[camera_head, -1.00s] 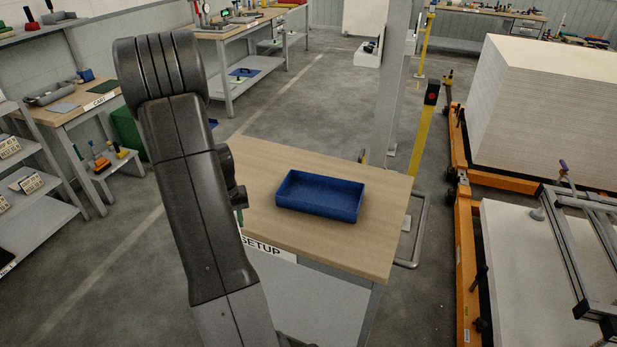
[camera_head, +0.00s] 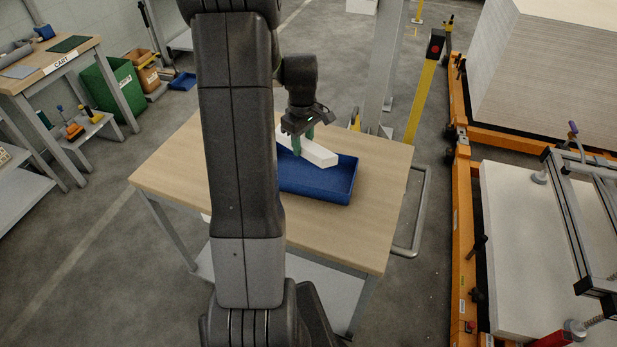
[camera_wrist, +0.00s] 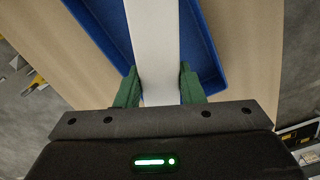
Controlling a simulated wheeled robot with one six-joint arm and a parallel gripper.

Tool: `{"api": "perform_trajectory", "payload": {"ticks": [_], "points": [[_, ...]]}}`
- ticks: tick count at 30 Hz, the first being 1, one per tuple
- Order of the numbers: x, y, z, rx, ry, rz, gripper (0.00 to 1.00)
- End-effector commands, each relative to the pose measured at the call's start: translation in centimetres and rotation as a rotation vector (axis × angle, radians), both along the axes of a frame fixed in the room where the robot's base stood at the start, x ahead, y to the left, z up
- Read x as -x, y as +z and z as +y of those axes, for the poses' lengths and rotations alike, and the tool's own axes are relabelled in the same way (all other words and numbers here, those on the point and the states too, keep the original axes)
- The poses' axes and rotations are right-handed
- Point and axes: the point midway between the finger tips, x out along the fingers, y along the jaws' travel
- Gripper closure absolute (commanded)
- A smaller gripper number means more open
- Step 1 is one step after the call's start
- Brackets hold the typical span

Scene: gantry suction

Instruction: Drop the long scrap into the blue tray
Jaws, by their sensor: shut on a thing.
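The long scrap (camera_head: 317,154) is a white bar. My gripper (camera_head: 303,143) is shut on it, with a green finger on each side of the bar in the wrist view (camera_wrist: 160,88). The blue tray (camera_head: 325,193) lies on the wooden table. The scrap is over the tray in both views, and its near end reaches about the tray's right rim in the head view. I cannot tell the exact height of the scrap above the tray. My arm hides the tray's left part in the head view. The wrist view shows the tray's blue wall (camera_wrist: 205,60) beside the scrap.
The wooden table (camera_head: 365,225) has bare top around the tray. A yellow post (camera_head: 424,90) and an orange frame (camera_head: 459,220) stand to the right. A green bin (camera_head: 112,92) stands at the left by a cart table (camera_head: 50,65).

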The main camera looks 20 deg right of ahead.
Motion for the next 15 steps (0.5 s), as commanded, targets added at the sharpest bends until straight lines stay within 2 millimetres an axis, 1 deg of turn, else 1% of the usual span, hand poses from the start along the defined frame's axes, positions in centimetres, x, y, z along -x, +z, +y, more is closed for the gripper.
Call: {"api": "perform_trajectory", "payload": {"ticks": [1, 3, 5, 12, 15], "points": [[0.3, 0.2, -0.6, 0.000, 0.010, -0.001, 0.93], [0.6, 0.2, -1.1, 0.000, 0.026, 0.000, 0.93], [0.7, -0.3, -1.2, 0.000, 0.034, 0.001, 0.93], [0.8, -4.6, -1.2, -0.002, 0.038, 0.003, 0.93], [0.7, -5.6, -1.2, 0.000, 0.037, 0.001, 0.93]]}}
